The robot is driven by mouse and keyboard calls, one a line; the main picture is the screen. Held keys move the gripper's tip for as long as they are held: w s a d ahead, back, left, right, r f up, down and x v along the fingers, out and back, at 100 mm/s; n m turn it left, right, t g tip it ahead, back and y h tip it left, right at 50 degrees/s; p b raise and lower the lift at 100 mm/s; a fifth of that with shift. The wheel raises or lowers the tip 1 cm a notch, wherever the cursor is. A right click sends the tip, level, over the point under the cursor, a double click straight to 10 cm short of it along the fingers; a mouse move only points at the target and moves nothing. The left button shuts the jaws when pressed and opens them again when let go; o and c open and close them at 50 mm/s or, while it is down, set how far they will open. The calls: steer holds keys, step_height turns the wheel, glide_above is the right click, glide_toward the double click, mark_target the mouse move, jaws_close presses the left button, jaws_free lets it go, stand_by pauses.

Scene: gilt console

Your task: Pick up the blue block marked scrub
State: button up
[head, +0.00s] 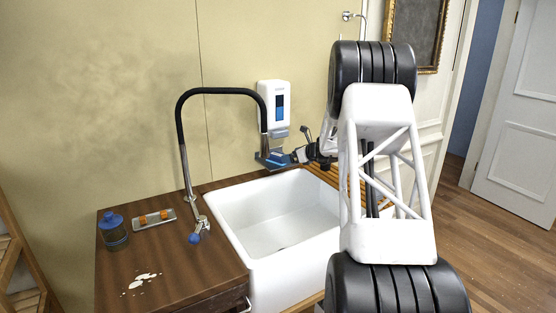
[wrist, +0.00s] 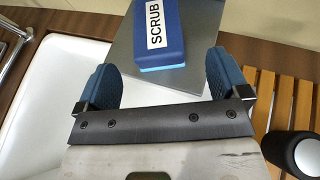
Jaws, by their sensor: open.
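The blue block (wrist: 172,14) has a white label reading SCRUB and a lighter blue layer underneath. It lies on a grey metal plate (wrist: 195,78), and the top of the wrist view cuts off its far end. My gripper (wrist: 160,62) is open, with one blue finger on each side and nothing between them. The block's near end is just ahead of the gap between the fingers, apart from both. In the head view my gripper (head: 298,155) is at the back of the sink, right beside the small blue block (head: 279,159) below the dispenser.
A white sink (head: 240,222) lies below. The dispenser (head: 275,105) is on the wall above the plate. A black tap (head: 181,130) arches at the left. A slatted wooden rack (wrist: 280,90) and a dark cylinder (wrist: 295,152) are at the right. A blue bottle (head: 113,232) stands far left.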

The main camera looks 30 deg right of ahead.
mark_target(276, 154)
steer(key=shift+w, duration=0.1)
steer(key=shift+x, duration=2.5)
steer(key=shift+a, duration=0.15)
steer(key=shift+c, duration=0.2)
steer(key=c, duration=1)
steer(key=shift+r, duration=0.1)
steer(key=shift+c, duration=0.2)
steer(key=shift+r, duration=0.8)
step_height(276, 154, up, 2)
steer(key=s+a, duration=0.3)
steer(key=s, duration=0.4)
steer(key=s+a+r, duration=0.1)
steer(key=s+a, duration=0.2)
steer(key=s, duration=0.4)
steer(key=shift+s+a, duration=0.35)
steer(key=shift+s, duration=0.05)
